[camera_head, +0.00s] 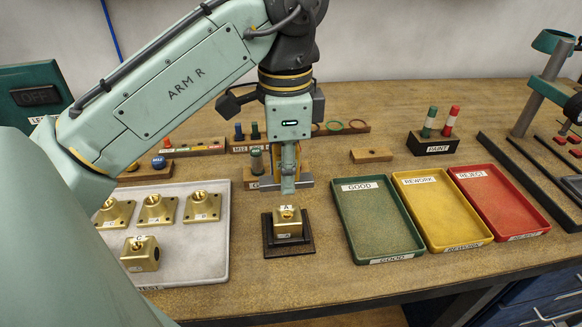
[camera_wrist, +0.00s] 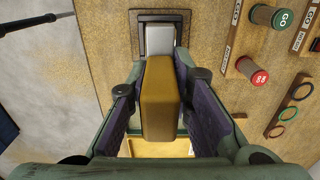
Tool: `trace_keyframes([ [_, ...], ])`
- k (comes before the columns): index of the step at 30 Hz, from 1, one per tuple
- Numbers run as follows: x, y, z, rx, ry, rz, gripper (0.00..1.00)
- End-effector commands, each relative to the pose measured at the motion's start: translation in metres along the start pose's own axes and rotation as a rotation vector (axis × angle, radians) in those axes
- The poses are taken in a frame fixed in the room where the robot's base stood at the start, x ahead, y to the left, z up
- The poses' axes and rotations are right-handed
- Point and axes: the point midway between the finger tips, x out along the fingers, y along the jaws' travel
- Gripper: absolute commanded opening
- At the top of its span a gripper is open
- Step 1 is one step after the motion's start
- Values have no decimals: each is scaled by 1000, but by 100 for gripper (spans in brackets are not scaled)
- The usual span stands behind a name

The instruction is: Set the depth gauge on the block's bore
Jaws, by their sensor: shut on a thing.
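My gripper (camera_head: 288,186) points straight down, shut on the depth gauge. In the wrist view a yellow-brown body (camera_wrist: 161,98) is clamped between the fingers, with a grey part at its far end. In the head view the gauge shows as a grey crossbar (camera_head: 304,182) at the fingertips. Below is the brass block marked A (camera_head: 288,229), upright on a dark square base (camera_head: 272,247). Its bore faces up. A visible gap separates gauge and block. I cannot tell how exactly they line up, and the gauge's lower end is unclear.
On the left, a grey tray (camera_head: 213,250) holds several brass pieces. On the right are green (camera_head: 402,250), yellow (camera_head: 464,240) and red (camera_head: 520,226) trays. Behind stand gauge racks, a ring rack (camera_head: 362,127) and a paint holder (camera_head: 432,143). Bench is clear between base and green tray.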

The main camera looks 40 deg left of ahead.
Motion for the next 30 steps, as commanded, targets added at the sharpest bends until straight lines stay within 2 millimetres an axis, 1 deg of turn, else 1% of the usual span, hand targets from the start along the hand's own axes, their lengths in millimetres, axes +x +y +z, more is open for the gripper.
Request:
trace_keyframes([
  [8,16,0,0,-1,0,-1,0],
  [18,43,0,0,-1,-1,-1,0],
  [24,52,0,0,1,2,0,0],
  [30,54,0,0,0,0,-1,0],
])
